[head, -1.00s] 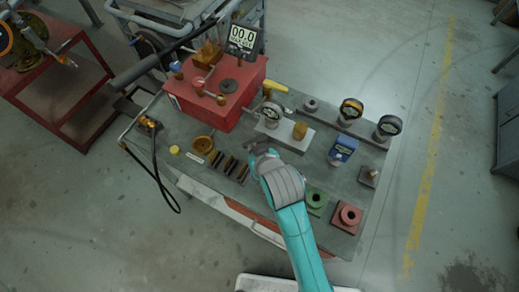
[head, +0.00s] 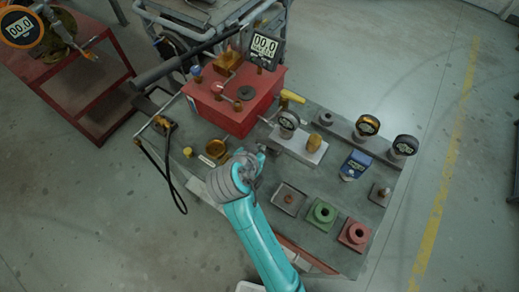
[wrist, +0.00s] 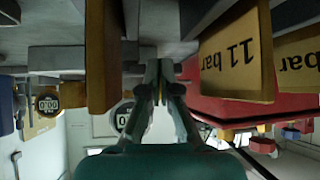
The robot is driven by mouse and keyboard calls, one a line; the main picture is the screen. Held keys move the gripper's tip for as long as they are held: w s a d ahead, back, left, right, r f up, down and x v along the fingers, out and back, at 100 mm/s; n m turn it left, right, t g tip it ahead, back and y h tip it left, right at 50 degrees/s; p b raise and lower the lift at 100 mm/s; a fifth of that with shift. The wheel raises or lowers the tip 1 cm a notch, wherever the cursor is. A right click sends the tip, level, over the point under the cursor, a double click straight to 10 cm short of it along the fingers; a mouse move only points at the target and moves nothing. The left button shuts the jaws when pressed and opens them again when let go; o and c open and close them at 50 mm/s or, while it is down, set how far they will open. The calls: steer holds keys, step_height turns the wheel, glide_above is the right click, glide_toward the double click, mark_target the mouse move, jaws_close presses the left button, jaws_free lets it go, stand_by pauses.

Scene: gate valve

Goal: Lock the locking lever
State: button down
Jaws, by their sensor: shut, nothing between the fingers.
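I cannot tell for certain which part is the locking lever. A yellow handle (head: 291,97) lies behind the red box (head: 232,103) on the workbench, in the head view. My gripper (head: 252,160) is low over the middle of the bench, in front of the red box; its fingertips are partly hidden by the hand. In the wrist view my gripper (wrist: 158,68) is shut and empty, its fingers pointing up in the picture. An upside-down "11 bar" block (wrist: 237,55) is just right of the fingers, and a brown upright part (wrist: 101,55) is to their left.
A gauge block (head: 297,143), a blue box (head: 355,165), and green (head: 321,214) and red (head: 354,233) flanges stand right of my gripper. A brown ring (head: 215,148) is to its left. A black hose (head: 165,185) hangs off the left edge. Floor is open at right.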

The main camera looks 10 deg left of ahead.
steer(key=shift+d, duration=0.1)
steer(key=shift+w+d, duration=0.25)
steer(key=shift+d, duration=0.4)
steer(key=v, duration=1.2)
steer(key=shift+a, duration=0.1)
